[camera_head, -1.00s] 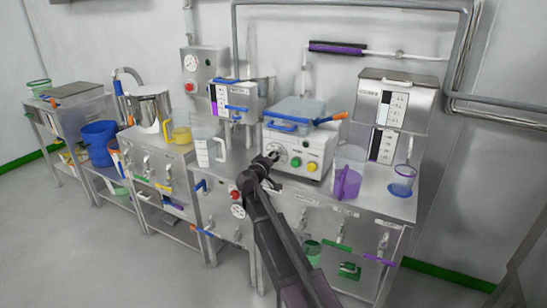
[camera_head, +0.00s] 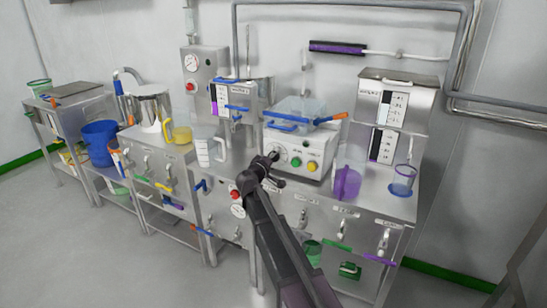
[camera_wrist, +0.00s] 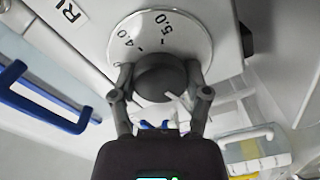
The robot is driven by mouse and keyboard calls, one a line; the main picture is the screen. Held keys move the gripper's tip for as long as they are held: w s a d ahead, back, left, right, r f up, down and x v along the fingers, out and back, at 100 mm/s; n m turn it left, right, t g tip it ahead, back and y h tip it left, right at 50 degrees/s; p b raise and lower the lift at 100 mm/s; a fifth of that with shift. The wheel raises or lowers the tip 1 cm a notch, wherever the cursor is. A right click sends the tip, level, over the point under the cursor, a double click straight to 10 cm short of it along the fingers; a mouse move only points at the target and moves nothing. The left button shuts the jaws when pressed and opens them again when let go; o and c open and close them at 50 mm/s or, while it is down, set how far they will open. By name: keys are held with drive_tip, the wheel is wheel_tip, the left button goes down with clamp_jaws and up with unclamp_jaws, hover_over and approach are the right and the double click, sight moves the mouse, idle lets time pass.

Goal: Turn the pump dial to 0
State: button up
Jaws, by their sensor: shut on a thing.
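The pump dial is a dark round knob (camera_wrist: 160,78) on a pale scale plate (camera_wrist: 190,38) in the wrist view. The marks 4.0 and 5.0 show on the plate above the knob; the other marks are hidden or out of view. My gripper (camera_wrist: 160,84) is shut on the knob, with one finger on each side. In the head view my gripper (camera_head: 272,163) is at the left part of the front of the white pump box (camera_head: 310,153), and it hides part of the dial. The knob's pointer cannot be made out clearly.
Green (camera_head: 297,162) and yellow (camera_head: 312,166) buttons sit right of the dial. A clear tray with a blue handle (camera_head: 282,127) stands on the box. A red button (camera_head: 235,194) is below.

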drive_tip(key=shift+w+n, duration=0.15)
drive_tip(key=shift+n, duration=1.65)
drive_tip(key=o, duration=1.2)
drive_tip(key=shift+c, duration=0.2)
drive_tip(key=v, duration=1.2)
